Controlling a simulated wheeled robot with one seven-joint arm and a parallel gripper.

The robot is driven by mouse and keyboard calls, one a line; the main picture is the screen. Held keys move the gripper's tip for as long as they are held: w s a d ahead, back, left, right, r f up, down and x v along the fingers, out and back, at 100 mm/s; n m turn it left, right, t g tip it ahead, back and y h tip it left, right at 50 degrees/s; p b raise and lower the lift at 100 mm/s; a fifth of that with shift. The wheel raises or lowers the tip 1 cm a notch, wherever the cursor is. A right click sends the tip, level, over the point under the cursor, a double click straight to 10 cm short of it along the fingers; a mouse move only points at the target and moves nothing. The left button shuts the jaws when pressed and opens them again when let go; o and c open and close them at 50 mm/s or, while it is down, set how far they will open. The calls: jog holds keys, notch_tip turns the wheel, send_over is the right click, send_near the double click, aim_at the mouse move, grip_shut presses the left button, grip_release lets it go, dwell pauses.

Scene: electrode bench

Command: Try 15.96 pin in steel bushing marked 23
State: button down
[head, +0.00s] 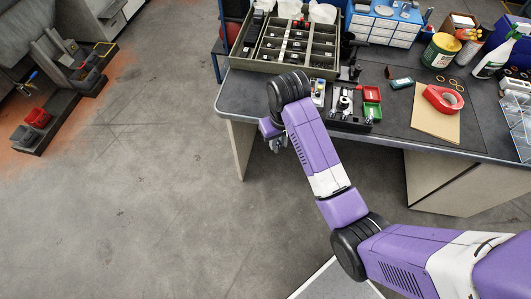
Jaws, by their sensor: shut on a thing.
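My gripper (276,143) is small in the head view, off the front left part of the bench and over the floor. It hangs below my black wrist joint. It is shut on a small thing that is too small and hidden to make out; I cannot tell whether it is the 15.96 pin. A black fixture (367,127) with small metal parts stands near the bench's front edge, to the right of my wrist. I cannot make out a steel bushing or a mark 23 on any part.
The bench (240,98) carries a divided parts tray (273,67) at the back left. A red bin (371,94) and a green bin (372,111) sit beside the fixture.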

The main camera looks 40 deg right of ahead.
jog(key=s+d+r+m+p, duration=0.2)
jog(key=d+m, duration=0.2)
jog(key=d, duration=0.6)
jog(key=s+d+r+m+g+h+p, duration=0.1)
jog(key=s+d+r+m, duration=0.2)
jog(key=d, duration=0.8)
jog(key=s+d+r+m+p, duration=0.15)
jog(key=d+m, duration=0.35)
jog(key=d, duration=0.5)
notch_tip(320, 180, down, 7)
jog(key=m+b, duration=0.1)
jog(key=b, duration=0.1)
jog(key=shift+s+r, duration=0.2)
jog(key=shift+s, duration=0.05)
jog(key=shift+f+b, duration=0.7)
jog(key=shift+f, duration=1.1)
jog(key=c, duration=1.2)
grip_release()
jog(key=shift+c, duration=0.2)
notch_tip(320, 180, up, 8)
jog(key=shift+a+b, duration=0.3)
jog(key=shift+a, duration=0.1)
